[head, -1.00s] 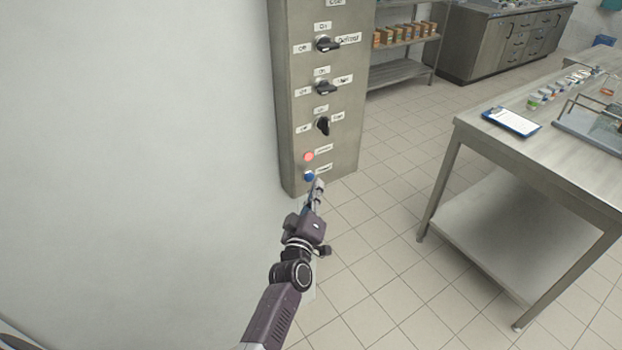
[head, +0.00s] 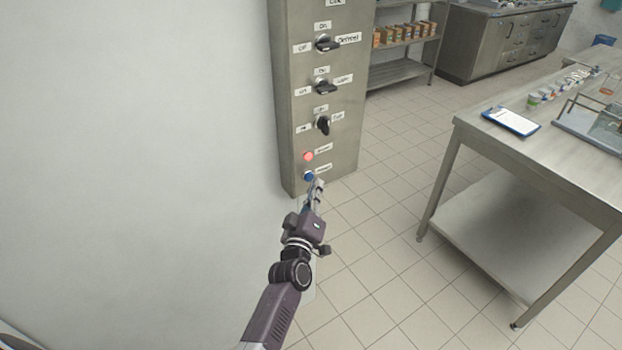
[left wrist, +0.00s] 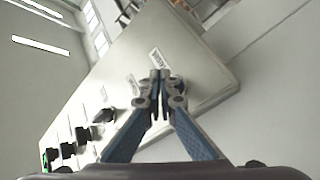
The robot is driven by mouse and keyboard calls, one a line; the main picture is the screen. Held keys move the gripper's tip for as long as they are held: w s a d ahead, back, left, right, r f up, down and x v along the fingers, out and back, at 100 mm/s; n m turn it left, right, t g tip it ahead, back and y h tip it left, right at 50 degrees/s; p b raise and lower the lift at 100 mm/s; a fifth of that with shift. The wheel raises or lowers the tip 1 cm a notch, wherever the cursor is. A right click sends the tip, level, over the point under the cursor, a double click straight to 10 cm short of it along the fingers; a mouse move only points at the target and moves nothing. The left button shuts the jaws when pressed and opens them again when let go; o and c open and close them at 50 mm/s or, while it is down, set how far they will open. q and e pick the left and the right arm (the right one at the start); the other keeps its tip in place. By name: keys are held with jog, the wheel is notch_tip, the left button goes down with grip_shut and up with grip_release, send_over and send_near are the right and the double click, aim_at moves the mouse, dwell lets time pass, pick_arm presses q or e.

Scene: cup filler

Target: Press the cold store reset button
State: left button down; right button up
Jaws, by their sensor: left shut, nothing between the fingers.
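The blue reset button (head: 308,175) is at the bottom of the grey control panel (head: 345,150) in the head view. A small label is beside it. My left gripper (head: 315,184) is shut and empty, with its tips very close to the button's lower right. I cannot tell whether they touch it. In the left wrist view the shut fingertips (left wrist: 160,76) point at the panel face near a label (left wrist: 158,58), and the fingers hide the button. My right gripper is not in view.
A red lit button (head: 308,156) sits just above the blue one. Several black rotary switches, such as the lowest one (head: 322,125), are higher up. A steel table (head: 470,130) stands to the right, with open tiled floor between. A white wall (head: 140,150) is at left.

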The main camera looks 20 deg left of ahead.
pick_arm(q)
jog(key=shift+w+a, duration=0.25)
jog(key=shift+a, duration=0.1)
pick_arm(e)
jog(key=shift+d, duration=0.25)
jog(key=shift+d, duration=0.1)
pick_arm(q)
jog(key=shift+w+a, duration=0.2)
jog(key=shift+a, duration=0.05)
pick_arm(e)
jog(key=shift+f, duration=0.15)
pick_arm(q)
jog(key=shift+s+d+r, duration=0.1)
jog(key=shift+s+d, duration=0.4)
jog(key=shift+d, duration=0.1)
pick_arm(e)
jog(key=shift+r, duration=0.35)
pick_arm(q)
jog(key=shift+d+p, duration=0.1)
jog(key=shift+p, duration=0.2)
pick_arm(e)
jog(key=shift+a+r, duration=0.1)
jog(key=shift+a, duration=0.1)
